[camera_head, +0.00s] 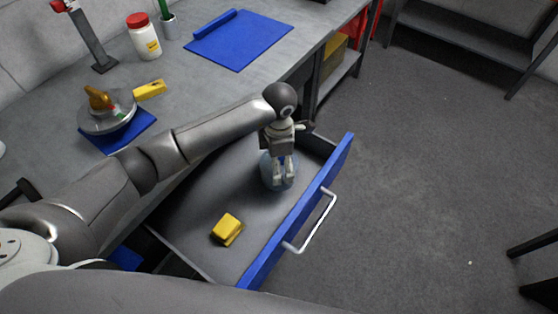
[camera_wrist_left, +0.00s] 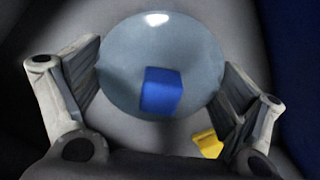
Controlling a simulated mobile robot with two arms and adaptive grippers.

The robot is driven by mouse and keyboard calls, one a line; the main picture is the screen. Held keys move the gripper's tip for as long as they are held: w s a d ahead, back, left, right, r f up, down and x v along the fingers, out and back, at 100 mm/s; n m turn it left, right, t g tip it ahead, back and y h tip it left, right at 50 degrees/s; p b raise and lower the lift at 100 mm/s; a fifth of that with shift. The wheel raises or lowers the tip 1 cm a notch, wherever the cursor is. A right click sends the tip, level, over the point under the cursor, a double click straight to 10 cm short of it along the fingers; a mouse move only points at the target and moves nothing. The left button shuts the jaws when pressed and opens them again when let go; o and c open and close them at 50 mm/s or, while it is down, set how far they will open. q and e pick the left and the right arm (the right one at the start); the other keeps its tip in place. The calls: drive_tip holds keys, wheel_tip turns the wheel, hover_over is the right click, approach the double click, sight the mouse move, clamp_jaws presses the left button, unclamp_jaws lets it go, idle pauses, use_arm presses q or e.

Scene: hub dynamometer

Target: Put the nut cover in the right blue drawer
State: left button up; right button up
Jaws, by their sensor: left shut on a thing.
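The nut cover seems to be the round, glossy grey-blue piece (camera_head: 267,172) with a blue block (camera_wrist_left: 161,91) at its middle. My left gripper (camera_head: 284,172) is shut on it, with one finger on each side of its rim in the left wrist view (camera_wrist_left: 160,75). Gripper and cover are inside the outline of the open blue-fronted drawer (camera_head: 297,215), towards its far end. I cannot tell whether the cover touches the drawer floor. My right gripper is not in view.
A yellow object (camera_head: 227,229) lies in the near part of the drawer. The grey workbench (camera_head: 190,80) holds a metal disc part (camera_head: 107,118), a yellow block (camera_head: 149,90), a white jar (camera_head: 144,40) and a blue mat (camera_head: 240,42). The floor right of the drawer is clear.

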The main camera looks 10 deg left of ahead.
use_arm(q)
drive_tip(key=o, duration=0.7)
drive_tip(key=shift+f, duration=0.1)
drive_tip(key=shift+o, duration=0.2)
drive_tip(key=shift+r+p, duration=0.3)
drive_tip(key=shift+r, duration=0.05)
wheel_tip(320, 180, up, 12)
drive_tip(key=shift+f, duration=0.15)
